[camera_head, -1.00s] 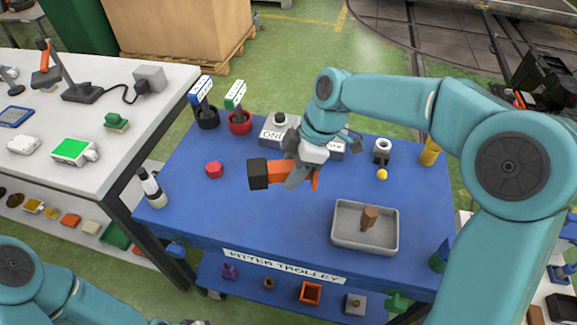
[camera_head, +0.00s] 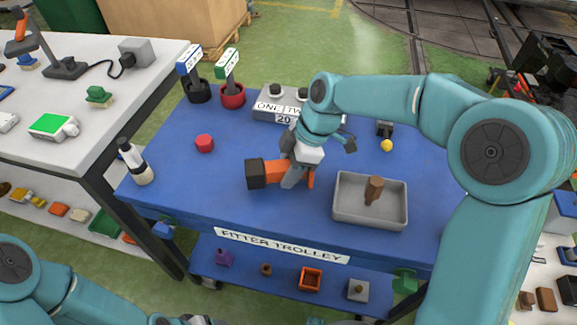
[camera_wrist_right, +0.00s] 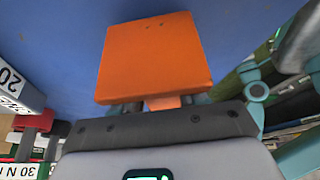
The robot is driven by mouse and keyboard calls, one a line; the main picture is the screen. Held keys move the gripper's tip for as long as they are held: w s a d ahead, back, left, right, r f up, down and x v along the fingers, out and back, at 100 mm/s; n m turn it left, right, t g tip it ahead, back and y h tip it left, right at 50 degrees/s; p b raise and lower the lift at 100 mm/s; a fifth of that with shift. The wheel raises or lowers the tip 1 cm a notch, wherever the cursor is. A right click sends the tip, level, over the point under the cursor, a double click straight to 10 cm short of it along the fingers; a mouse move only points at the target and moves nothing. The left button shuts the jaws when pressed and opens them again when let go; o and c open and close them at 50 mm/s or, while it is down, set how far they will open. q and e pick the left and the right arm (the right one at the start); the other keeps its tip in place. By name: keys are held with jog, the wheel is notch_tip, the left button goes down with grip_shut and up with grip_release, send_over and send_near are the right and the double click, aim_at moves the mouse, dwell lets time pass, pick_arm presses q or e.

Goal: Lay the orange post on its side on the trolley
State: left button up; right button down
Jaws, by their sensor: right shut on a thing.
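My right gripper (camera_head: 291,172) is shut on the orange post (camera_head: 275,171), which has a black block at its left end. The post lies roughly level, on its side, over the middle of the blue trolley top (camera_head: 235,205). I cannot tell whether it touches the top. In the right wrist view a broad orange face of the post (camera_wrist_right: 155,58) fills the space in front of the gripper, with blue behind it. My left arm shows at the lower left; its gripper fingers are out of the frame.
A grey tray (camera_head: 345,213) with a brown piece inside sits right of the post. A red hexagonal piece (camera_head: 204,143) and a dark-and-white bottle (camera_head: 134,163) stand to the left. A grey numbered block (camera_head: 265,107) is behind. Blue surface in front of the post is clear.

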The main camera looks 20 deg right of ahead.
jog(key=shift+f+b, duration=0.4)
jog(key=shift+f, duration=0.1)
dwell(0.6)
jog(key=c, duration=0.5)
grip_release()
jog(key=p+v, duration=0.2)
jog(key=v, duration=1.4)
jog(key=shift+r, duration=0.2)
